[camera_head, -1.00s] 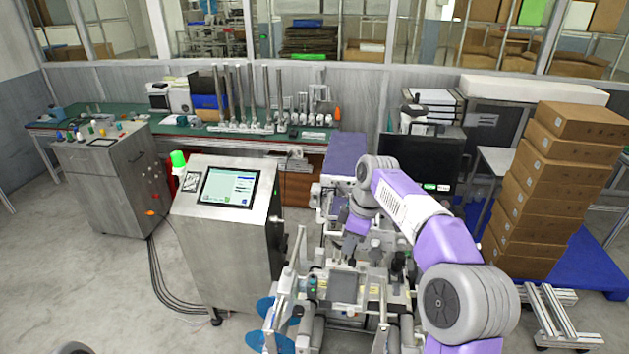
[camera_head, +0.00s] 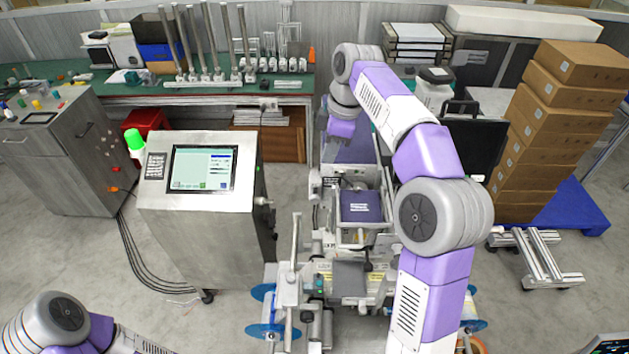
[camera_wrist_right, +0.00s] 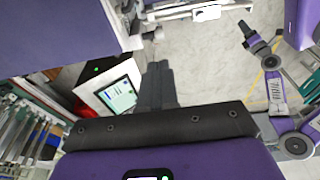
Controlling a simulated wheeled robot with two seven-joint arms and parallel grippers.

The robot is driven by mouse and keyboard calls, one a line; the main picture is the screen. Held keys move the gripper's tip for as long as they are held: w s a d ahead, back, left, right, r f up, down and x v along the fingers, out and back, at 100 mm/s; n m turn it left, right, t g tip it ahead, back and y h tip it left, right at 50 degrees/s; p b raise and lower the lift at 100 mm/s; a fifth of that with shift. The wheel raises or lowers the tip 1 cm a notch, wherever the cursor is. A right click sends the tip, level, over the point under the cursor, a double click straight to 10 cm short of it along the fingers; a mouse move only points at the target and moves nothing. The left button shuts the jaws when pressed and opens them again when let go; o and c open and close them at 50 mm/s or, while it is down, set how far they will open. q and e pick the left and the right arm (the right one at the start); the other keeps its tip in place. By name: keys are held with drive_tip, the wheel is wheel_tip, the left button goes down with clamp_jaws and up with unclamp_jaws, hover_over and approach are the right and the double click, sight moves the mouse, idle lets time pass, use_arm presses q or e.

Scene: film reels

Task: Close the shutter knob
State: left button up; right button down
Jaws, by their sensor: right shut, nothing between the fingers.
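The machine with blue film reels (camera_head: 272,331) stands in the lower middle of the head view. I cannot pick out the shutter knob on it for certain. My right arm reaches over the machine, and its purple wrist is above the machine's far part. The right gripper is hidden there. In the right wrist view, my right gripper (camera_wrist_right: 156,86) shows as two dark fingers held together, empty, pointing past the console. In that view an arm at the right, seemingly my left, ends in a small dark gripper (camera_wrist_right: 247,32); its jaw state is unclear.
A steel console (camera_head: 202,224) with a screen and green lamp stands left of the machine. Stacked cartons (camera_head: 557,130) are at the right. A green workbench (camera_head: 190,92) with upright metal tubes runs along the back.

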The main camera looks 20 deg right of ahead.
drive_tip(key=b, duration=0.1)
approach(319, 198)
drive_tip(key=f, duration=0.1)
drive_tip(key=a+f, duration=0.1)
drive_tip(key=f, duration=0.3)
drive_tip(key=shift+w+a, duration=0.2)
drive_tip(key=shift+w, duration=0.2)
drive_tip(key=shift+w+a+f, duration=0.1)
drive_tip(key=shift+w+f, duration=0.15)
drive_tip(key=shift+f, duration=0.4)
drive_tip(key=shift+s, duration=0.1)
wheel_tip(319, 198, down, 4)
drive_tip(key=b, duration=0.2)
drive_tip(key=shift+f+b, duration=0.1)
drive_tip(key=shift+b, duration=0.2)
drive_tip(key=shift+s, duration=0.1)
